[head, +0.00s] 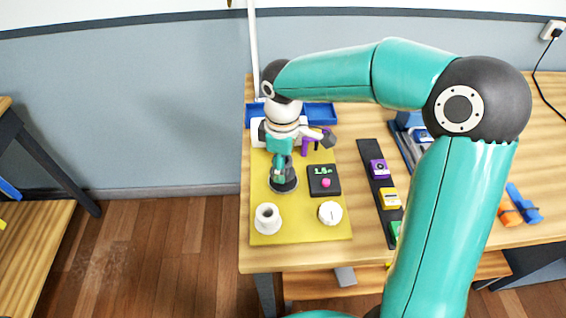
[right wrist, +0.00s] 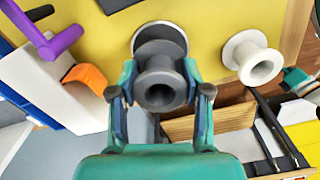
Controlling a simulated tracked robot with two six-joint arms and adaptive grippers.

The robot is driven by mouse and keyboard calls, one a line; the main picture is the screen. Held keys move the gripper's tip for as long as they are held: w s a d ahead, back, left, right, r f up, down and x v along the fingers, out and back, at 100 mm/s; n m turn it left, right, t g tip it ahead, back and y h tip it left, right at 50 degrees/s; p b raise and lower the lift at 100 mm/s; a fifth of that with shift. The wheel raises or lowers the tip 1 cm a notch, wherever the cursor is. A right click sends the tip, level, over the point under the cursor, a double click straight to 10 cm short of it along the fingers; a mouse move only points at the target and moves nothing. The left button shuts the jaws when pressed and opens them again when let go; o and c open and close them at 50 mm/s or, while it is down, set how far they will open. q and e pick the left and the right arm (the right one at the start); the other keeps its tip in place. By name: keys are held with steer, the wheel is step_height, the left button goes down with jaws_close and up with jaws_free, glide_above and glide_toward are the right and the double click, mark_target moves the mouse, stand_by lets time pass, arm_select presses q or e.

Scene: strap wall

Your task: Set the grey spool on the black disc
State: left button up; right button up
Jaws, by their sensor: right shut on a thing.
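My right gripper (head: 281,172) points down over the yellow board and is shut on the grey spool. In the right wrist view the grey spool (right wrist: 160,88) sits upright between the two fingers (right wrist: 157,82), one on each side. The black disc (head: 289,187) lies on the board under the gripper. In the right wrist view the disc (right wrist: 158,29) shows behind the spool with a pale rim, and the spool hides part of it. I cannot tell whether the spool touches the disc. My left gripper is not in view.
A white spool (head: 267,220) stands on the yellow board (head: 300,234) near its front left. A purple handle (head: 310,143) stands behind. A dark strip with coloured blocks (head: 380,195) lies farther right.

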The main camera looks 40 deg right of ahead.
steer(key=shift+f, duration=0.45)
steer(key=o, duration=1.1)
steer(key=shift+o, duration=0.2)
steer(key=shift+r, duration=0.1)
steer(key=shift+r, duration=0.2)
step_height(320, 180, up, 13)
steer(key=p, duration=0.1)
steer(key=shift+f, duration=0.15)
